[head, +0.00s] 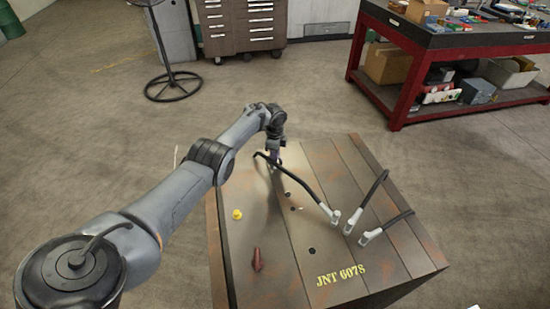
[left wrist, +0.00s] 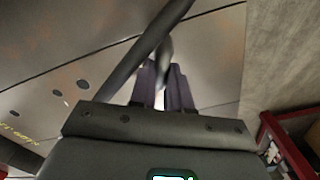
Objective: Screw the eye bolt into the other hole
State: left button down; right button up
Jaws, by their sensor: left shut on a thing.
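The mould base (head: 335,275) is a large brown steel block, marked JNT 6078, with several dark holes in its top. One open hole (head: 312,250) lies near the lettering. My left gripper (head: 275,168) points down at the far part of the top. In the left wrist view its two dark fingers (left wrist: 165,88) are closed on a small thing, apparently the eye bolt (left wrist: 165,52). Only a dark curved part of it shows. A black hose crosses in front, and the lower part is hidden. I cannot tell whether it sits in a hole. My right gripper is out of view.
Black hoses (head: 372,203) with pale ends arch over the block's right side, one close to my left gripper. A yellow cap (head: 237,214) and a dark red object (head: 257,260) are on the left part. A red workbench (head: 400,85) stands behind right.

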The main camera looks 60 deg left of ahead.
pick_arm(q)
jog(key=shift+f, duration=0.15)
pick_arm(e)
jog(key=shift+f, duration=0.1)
pick_arm(q)
jog(key=shift+f+m+b, duration=0.15)
jog(key=shift+m+b, duration=0.35)
jog(key=shift+m, duration=0.4)
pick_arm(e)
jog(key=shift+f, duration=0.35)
pick_arm(q)
jog(key=shift+s+m+b, duration=0.1)
jog(key=shift+m+b, duration=0.35)
jog(key=shift+m, duration=0.85)
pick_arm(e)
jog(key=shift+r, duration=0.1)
pick_arm(q)
jog(key=c, duration=1)
grip_release()
jog(key=shift+s, duration=0.15)
jog(key=shift+r, duration=0.2)
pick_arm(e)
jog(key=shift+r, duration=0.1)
